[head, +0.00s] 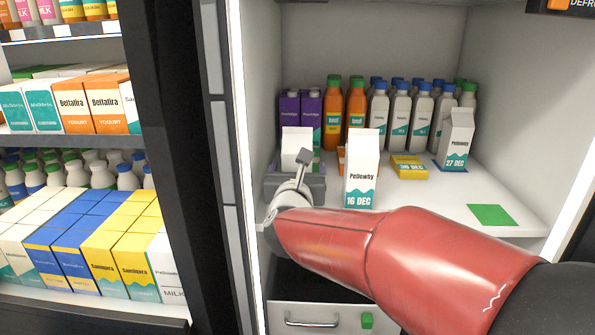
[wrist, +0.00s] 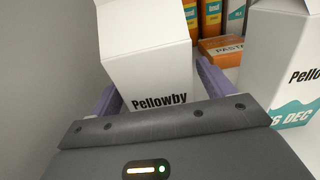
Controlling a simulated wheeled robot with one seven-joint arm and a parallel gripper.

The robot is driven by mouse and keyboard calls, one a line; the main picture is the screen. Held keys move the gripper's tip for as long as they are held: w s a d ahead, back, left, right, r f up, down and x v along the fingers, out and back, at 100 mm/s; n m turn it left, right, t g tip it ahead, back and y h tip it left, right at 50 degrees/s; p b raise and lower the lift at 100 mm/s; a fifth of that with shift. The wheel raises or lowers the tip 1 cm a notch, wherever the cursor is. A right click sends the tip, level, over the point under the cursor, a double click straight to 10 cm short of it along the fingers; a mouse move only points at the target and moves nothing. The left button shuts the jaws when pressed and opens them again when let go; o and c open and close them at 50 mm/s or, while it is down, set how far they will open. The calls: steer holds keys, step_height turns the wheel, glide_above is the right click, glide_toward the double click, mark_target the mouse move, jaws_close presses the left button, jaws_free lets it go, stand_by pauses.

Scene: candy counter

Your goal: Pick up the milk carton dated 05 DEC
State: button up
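A white Pellowby carton (head: 297,146) stands at the left of the shelf. My gripper (head: 296,178) is at this carton, one finger on each side, and looks open around it. In the wrist view the carton (wrist: 148,55) is between the purple fingers (wrist: 160,88), with narrow gaps seeming to show. Its date is hidden behind my gripper. A Pellowby carton dated 16 DEC (head: 361,170) stands just right of my gripper. A carton dated 27 DEC (head: 456,140) stands farther right and back. No date 05 DEC is readable.
Purple cartons (head: 301,117), orange bottles (head: 345,112) and several white bottles (head: 422,110) stand behind. A yellow box (head: 409,167) lies mid-shelf; an orange pasta box (wrist: 223,50) is behind the 16 DEC carton. A green square (head: 492,215) marks clear shelf at right. The cabinet wall (wrist: 50,60) is close on the left.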

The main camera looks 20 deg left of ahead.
steer(key=c, duration=1.2)
steer(key=shift+r, duration=0.1)
steer(key=shift+c, duration=0.7)
steer(key=shift+r, duration=0.1)
